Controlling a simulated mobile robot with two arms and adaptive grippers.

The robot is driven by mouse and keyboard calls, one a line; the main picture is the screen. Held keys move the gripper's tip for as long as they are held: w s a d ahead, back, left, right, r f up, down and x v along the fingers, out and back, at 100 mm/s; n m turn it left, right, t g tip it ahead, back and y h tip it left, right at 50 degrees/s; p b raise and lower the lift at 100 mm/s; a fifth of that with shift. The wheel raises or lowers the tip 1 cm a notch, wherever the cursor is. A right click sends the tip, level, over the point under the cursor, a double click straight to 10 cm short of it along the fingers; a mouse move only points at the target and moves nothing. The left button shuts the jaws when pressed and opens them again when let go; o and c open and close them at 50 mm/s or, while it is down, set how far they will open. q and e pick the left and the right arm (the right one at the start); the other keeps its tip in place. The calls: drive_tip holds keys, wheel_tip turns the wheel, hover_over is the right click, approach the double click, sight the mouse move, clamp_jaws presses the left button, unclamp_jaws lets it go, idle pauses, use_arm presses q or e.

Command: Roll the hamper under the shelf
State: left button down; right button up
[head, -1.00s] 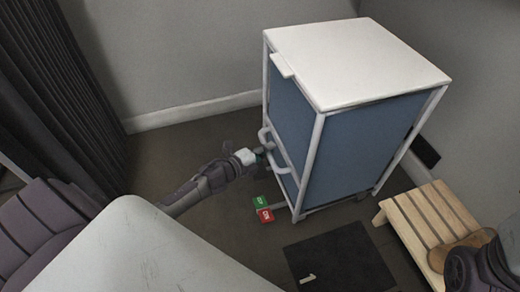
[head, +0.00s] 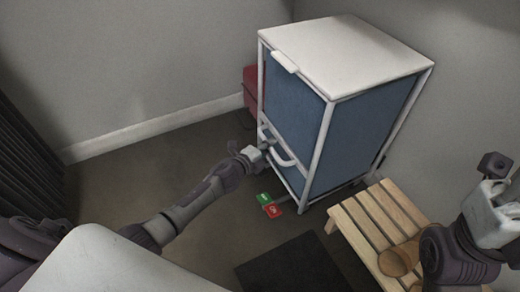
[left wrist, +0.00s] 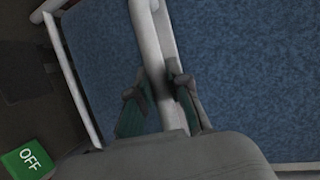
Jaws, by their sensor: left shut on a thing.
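The hamper (head: 365,130) is a tall blue box with a white lid and white tube frame, standing upright. I cannot make out a shelf.
A slatted wooden stool (head: 360,222) stands close to the hamper's right, with a round brown thing (head: 398,262) on it. A dark mat (head: 290,268) lies in front. A red box (head: 250,82) is behind the hamper. Open floor lies left, toward a dark curtain (head: 25,165).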

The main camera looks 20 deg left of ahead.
use_arm(q)
drive_tip(key=shift+w+d+r, duration=0.15)
drive_tip(key=shift+w+d, duration=0.1)
drive_tip(key=shift+w, duration=0.1)
drive_tip(key=shift+w+r, duration=0.1)
drive_tip(key=c, duration=1.1)
unclamp_jaws()
drive_tip(key=shift+d, duration=0.1)
